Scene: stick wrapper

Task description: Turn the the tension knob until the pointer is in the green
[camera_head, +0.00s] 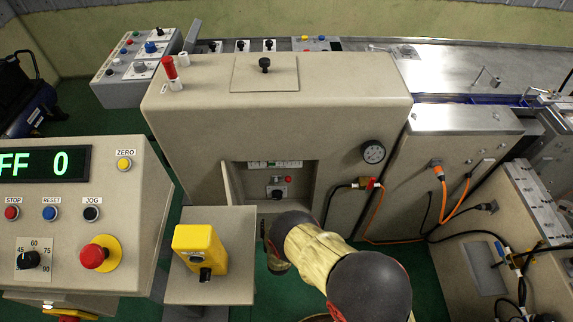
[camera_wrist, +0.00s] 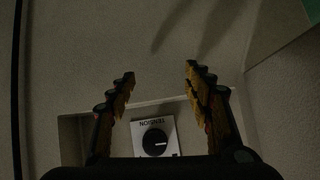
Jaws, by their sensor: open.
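The tension knob (camera_wrist: 155,142) shows in the wrist view as a round black knob with a white mark pointing right. It sits on a white plate labelled TENSION, upside down in this view, inside a recess. What appears to be the same knob (camera_head: 277,192) shows in the recess of the beige cabinet in the head view. My gripper (camera_wrist: 160,75) is open and empty, with its fingers on either side of the knob in the picture; no contact shows.
A yellow box (camera_head: 200,248) with a black knob stands on a pedestal left of my arm. A control console (camera_head: 135,205) is at the left. An open panel door (camera_head: 226,186) edges the recess. Orange and black cables (camera_head: 452,205) run at the right.

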